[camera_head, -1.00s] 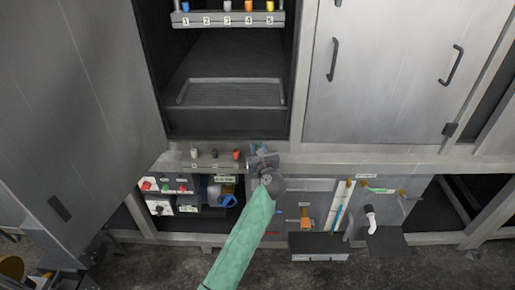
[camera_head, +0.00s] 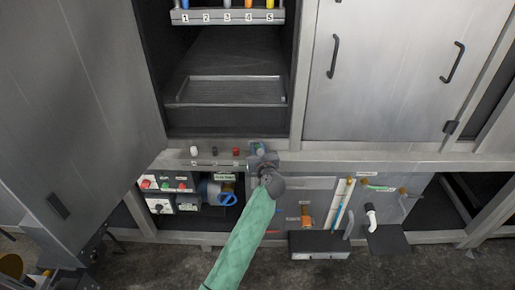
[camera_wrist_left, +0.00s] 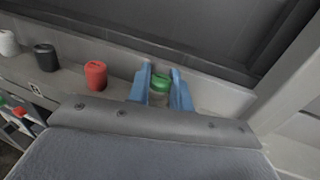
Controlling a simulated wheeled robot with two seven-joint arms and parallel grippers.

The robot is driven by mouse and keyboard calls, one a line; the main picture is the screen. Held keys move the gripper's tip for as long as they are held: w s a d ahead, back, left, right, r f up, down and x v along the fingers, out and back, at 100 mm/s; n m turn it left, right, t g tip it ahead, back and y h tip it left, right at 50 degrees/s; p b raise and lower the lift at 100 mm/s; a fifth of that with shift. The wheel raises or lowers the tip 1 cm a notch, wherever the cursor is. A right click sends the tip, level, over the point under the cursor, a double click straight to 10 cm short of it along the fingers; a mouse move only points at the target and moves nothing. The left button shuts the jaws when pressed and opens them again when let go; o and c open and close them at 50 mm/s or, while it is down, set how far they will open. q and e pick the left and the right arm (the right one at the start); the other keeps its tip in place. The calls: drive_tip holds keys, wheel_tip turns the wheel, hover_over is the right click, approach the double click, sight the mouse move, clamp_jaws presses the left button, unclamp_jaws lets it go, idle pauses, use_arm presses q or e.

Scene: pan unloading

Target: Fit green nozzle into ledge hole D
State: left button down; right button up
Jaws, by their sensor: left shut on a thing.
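My left gripper (camera_head: 257,148) is at the ledge (camera_head: 176,158), at the right end of the row of nozzles. In the left wrist view its blue fingers (camera_wrist_left: 162,88) are shut on the green nozzle (camera_wrist_left: 160,82), whose green top shows between them. The lower part of the nozzle and any hole under it are hidden. A red nozzle (camera_wrist_left: 95,76), a black nozzle (camera_wrist_left: 45,57) and a white nozzle (camera_wrist_left: 8,42) stand upright on the ledge to the left. My right gripper is not in view.
An open bay with a tray (camera_head: 228,92) lies behind the ledge. A numbered rack (camera_head: 228,17) is above it. A large grey door (camera_head: 75,110) stands open at left. Below the ledge are a panel with buttons (camera_head: 165,185) and a blue round part (camera_head: 210,190).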

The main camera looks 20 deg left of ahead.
use_arm(q)
drive_tip(key=shift+f+b, duration=0.4)
drive_tip(key=shift+f, duration=0.2)
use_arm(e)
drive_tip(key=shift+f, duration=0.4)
use_arm(q)
drive_tip(key=c, duration=1.2)
unclamp_jaws()
drive_tip(key=shift+o, duration=0.2)
drive_tip(key=b+v, duration=0.1)
drive_tip(key=v, duration=0.6)
drive_tip(key=shift+s+d, duration=0.2)
drive_tip(key=shift+s, duration=0.15)
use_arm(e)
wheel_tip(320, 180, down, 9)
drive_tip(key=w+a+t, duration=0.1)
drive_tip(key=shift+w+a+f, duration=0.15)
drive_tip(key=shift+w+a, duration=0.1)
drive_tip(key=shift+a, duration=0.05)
use_arm(q)
drive_tip(key=shift+m, duration=0.3)
